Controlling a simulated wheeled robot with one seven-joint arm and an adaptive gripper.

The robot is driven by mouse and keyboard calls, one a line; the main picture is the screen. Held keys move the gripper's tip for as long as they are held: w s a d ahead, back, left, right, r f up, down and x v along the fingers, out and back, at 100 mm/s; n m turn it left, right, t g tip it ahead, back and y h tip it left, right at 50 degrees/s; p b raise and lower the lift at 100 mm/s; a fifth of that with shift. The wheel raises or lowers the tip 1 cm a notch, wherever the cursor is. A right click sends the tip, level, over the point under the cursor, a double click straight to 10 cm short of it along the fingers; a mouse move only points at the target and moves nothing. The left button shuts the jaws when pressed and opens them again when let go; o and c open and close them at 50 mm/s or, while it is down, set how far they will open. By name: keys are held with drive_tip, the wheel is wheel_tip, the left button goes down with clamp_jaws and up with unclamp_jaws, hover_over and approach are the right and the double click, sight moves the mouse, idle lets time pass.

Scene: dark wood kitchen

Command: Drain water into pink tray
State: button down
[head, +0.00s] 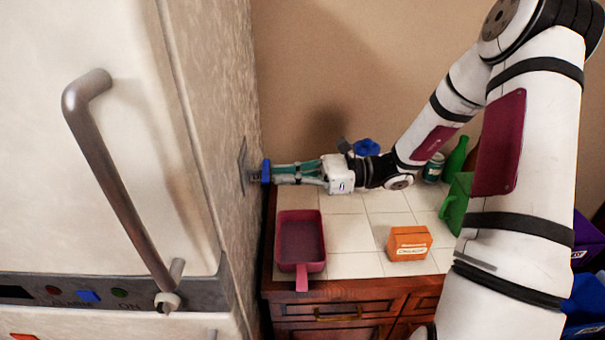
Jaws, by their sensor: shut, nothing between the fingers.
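The pink tray (301,238), with a short front handle, sits on the white tiled counter below my gripper and looks empty. My gripper (268,172) is shut and points left, its tips at the side of the tall white appliance. A small blue piece shows at the tips; I cannot tell whether it belongs to the gripper or the appliance. A grey plate (243,167) is on the appliance's side just beyond it. A blue knob-like part (367,147) shows just behind my gripper's wrist; what it belongs to is partly hidden. No water is visible.
An orange box (409,243) stands on the counter right of the tray. A green bottle (457,156), a can (433,168) and a green box (455,203) stand at the right. The white appliance (110,130) with a long handle fills the left.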

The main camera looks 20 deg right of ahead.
drive_tip(key=shift+w+a, duration=0.1)
drive_tip(key=shift+a, duration=0.15)
drive_tip(key=shift+a, duration=0.5)
drive_tip(key=shift+r+p, duration=0.1)
drive_tip(key=shift+p, duration=0.2)
drive_tip(key=b+v, duration=0.1)
drive_tip(key=v, duration=1.3)
drive_tip(key=shift+s, duration=0.25)
